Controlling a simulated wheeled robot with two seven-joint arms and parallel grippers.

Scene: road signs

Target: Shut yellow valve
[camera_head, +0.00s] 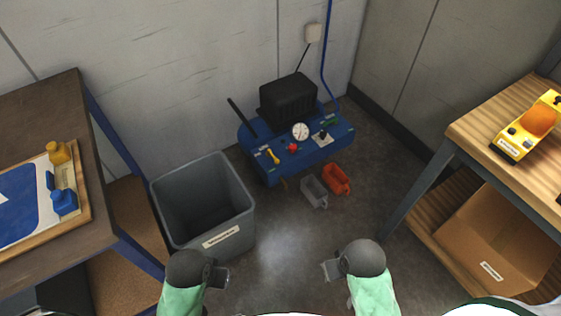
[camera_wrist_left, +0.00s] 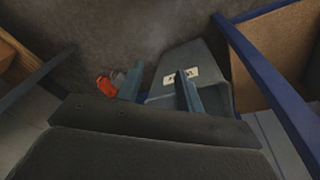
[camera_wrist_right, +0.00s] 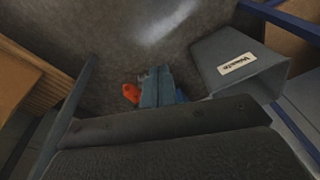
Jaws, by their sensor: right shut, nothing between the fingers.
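A blue machine (camera_head: 271,177) with a black block on top stands on the floor by the back wall. A small yellow valve handle (camera_head: 273,155) sits on the left part of its top, beside a red knob (camera_head: 292,147) and a white round gauge (camera_head: 300,131). My left gripper (camera_head: 218,275) is low in the head view, its fingers apart and empty. My right gripper (camera_head: 332,270) is shut and empty, to the right of it. Both are well apart from the valve. The valve cannot be made out in the wrist views.
A grey bin (camera_head: 245,200) stands left of the machine. An orange container (camera_head: 336,180) and a grey one (camera_head: 314,192) lie in front of it. A dark table (camera_head: 60,100) is at left, a wooden bench (camera_head: 480,125) at right. The middle floor (camera_head: 285,240) is clear.

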